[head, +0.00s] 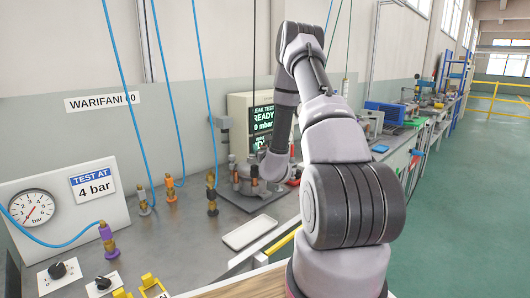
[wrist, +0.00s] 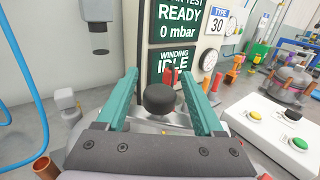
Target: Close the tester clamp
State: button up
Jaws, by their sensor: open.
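My gripper (wrist: 159,82) is open, with its two teal fingers pointing away from the wrist camera. A round black knob (wrist: 159,98) shows between the fingers; it looks like the tester clamp's handle end, and I cannot tell whether a finger touches it. Red parts (wrist: 170,75) stand just behind the knob. In the head view my arm reaches over the tester (head: 247,190) below the screen, and the gripper's fingers are hidden there. The clamp's lower parts are mostly hidden by my gripper in the wrist view.
The tester screen (wrist: 178,35) reads READY, 0 mbar and IDLE. A button box (wrist: 270,130) with green and yellow buttons lies to the right. A white tray (head: 250,232), hoses with coloured fittings (head: 211,195) and a pressure gauge (head: 32,209) are on the bench side.

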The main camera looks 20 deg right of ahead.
jog(key=v, duration=1)
jog(key=shift+w+d, duration=0.1)
dwell(0.3)
jog(key=a+r+n+y, duration=0.1)
jog(key=a+r, duration=0.1)
jog(key=w+a+r+n+t+y, duration=0.1)
jog(key=a+r+y, duration=0.1)
jog(key=w+a+r+n+y, duration=0.1)
jog(key=a+r, duration=0.1)
jog(key=shift+r+y, duration=0.1)
jog(key=shift+y, duration=0.3)
jog(key=s+a+r+n+g+y, duration=0.5)
jog(key=a+r+n+y, duration=0.3)
jog(key=a, duration=0.3)
jog(key=s+a+r+n+g+y, duration=0.4)
jog(key=s+a+r+n+y, duration=0.3)
jog(key=a, duration=0.3)
jog(key=s+a+r+n+g+h, duration=0.2)
jog(key=s+n+g+h, duration=0.2)
jog(key=s+n+g, duration=0.55)
jog(key=s+d+r+n+t+h, duration=0.3)
jog(key=s+d+n+t+h, duration=0.4)
jog(key=d, duration=0.6)
jog(key=shift+s+d+r+h, duration=0.2)
jog(key=shift+s+r+h, duration=0.15)
jog(key=shift+s+h, duration=0.85)
